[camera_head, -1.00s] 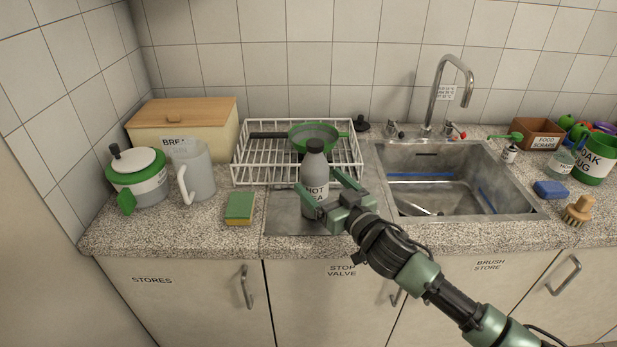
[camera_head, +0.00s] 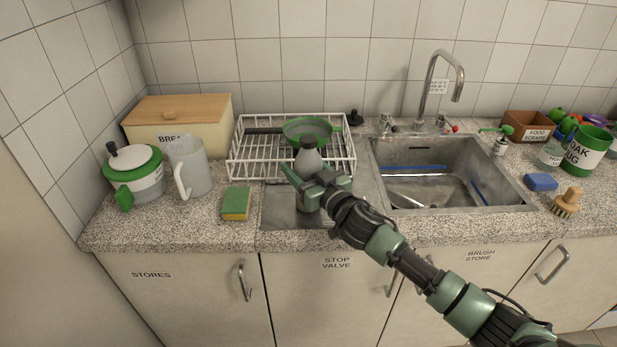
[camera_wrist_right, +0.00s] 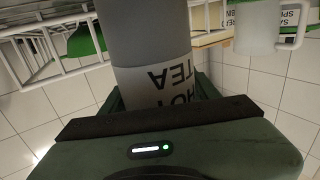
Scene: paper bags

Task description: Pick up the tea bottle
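The tea bottle (camera_head: 307,162) is grey with a dark cap and stands upright on the metal drainer plate in front of the white rack. Its "HOT TEA" label shows upside down in the right wrist view (camera_wrist_right: 165,50). My right gripper (camera_head: 306,181) is at the bottle's body, with one finger on each side. In the wrist view the fingers (camera_wrist_right: 160,92) lie close along both sides of the bottle. I cannot tell whether they press on it. The gripper hides the bottle's middle in the head view. My left gripper is not in view.
Behind the bottle is the white wire rack (camera_head: 250,170) with a green-rimmed sieve (camera_head: 308,130). The sink (camera_head: 440,205) lies to the right. A sponge (camera_head: 236,203), a clear jug (camera_head: 190,165) and a green-white pot (camera_head: 133,180) stand to the left.

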